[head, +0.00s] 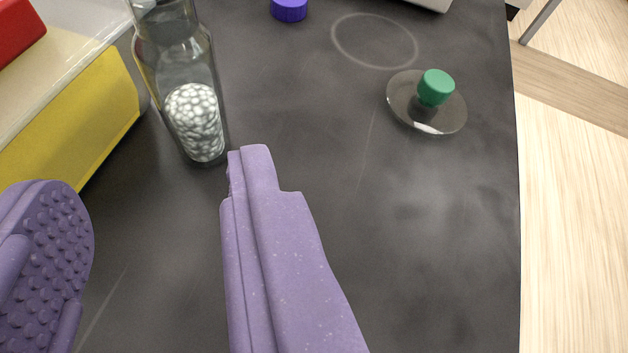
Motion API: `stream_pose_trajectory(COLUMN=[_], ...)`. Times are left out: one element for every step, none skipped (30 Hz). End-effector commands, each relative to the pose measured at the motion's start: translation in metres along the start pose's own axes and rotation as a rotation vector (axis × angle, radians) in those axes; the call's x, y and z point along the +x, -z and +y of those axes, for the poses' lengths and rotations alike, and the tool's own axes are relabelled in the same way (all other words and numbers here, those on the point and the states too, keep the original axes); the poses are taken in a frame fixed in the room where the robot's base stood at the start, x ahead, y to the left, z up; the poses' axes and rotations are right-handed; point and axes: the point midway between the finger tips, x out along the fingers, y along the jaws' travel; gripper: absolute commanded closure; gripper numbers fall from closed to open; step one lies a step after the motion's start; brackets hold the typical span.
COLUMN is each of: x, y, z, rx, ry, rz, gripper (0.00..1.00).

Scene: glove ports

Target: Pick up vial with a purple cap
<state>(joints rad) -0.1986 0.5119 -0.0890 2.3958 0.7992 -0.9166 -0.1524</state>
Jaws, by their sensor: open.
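A clear glass vial (168,62) with white beads in its bottom stands on the dark table at the upper left. Its top is cut off by the frame edge, so I cannot see whether it has a cap. A small purple cap (289,10) shows at the top edge, partly cut off; I cannot tell whether anything is attached to it. My gripper (150,177) has two purple fingers, spread wide apart with nothing between them. The vial stands just beyond the gap, close to the right fingertip. I cannot tell whether they touch.
A yellow-sided box (75,120) with a pale top and a red object (16,28) stands left of the vial. A clear glass disc with a green knob (436,87) lies at the upper right. The dark table (430,250) is clear at right, ending above a wooden floor.

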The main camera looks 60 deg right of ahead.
Motion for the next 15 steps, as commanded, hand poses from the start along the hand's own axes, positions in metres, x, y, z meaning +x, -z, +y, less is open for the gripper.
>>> stream_pose_trajectory(x=[0.007, 0.011, 0.017, 0.021, 0.026, 0.032, 0.037, 0.043, 0.05, 0.055, 0.059, 0.064, 0.067, 0.069, 0.071], y=[-0.003, -0.003, -0.004, -0.004, -0.004, -0.005, -0.005, -0.005, -0.006, -0.006, -0.005, -0.005, -0.004, -0.004, -0.003], z=[0.002, 0.003, 0.003, 0.002, 0.003, 0.004, 0.004, 0.004, 0.005, 0.006, 0.005, 0.005, 0.005, 0.005, 0.004], rx=[-0.001, -0.002, -0.001, -0.001, -0.001, 0.0, 0.0, 0.0, 0.002, 0.002, 0.001, 0.001, 0.001, 0.0, 0.0], ry=[-0.007, -0.008, -0.006, -0.006, -0.006, -0.006, -0.005, -0.004, -0.005, -0.005, -0.003, -0.002, -0.002, -0.002, -0.001], rz=[0.002, 0.003, 0.003, 0.002, 0.002, 0.003, 0.004, 0.003, 0.003, 0.004, 0.003, 0.002, 0.002, 0.002, 0.002], gripper=[0.55, 0.55, 0.55, 0.55, 0.55, 0.55, 0.55, 0.55, 0.55, 0.55, 0.55, 0.55, 0.55, 0.55, 0.55])
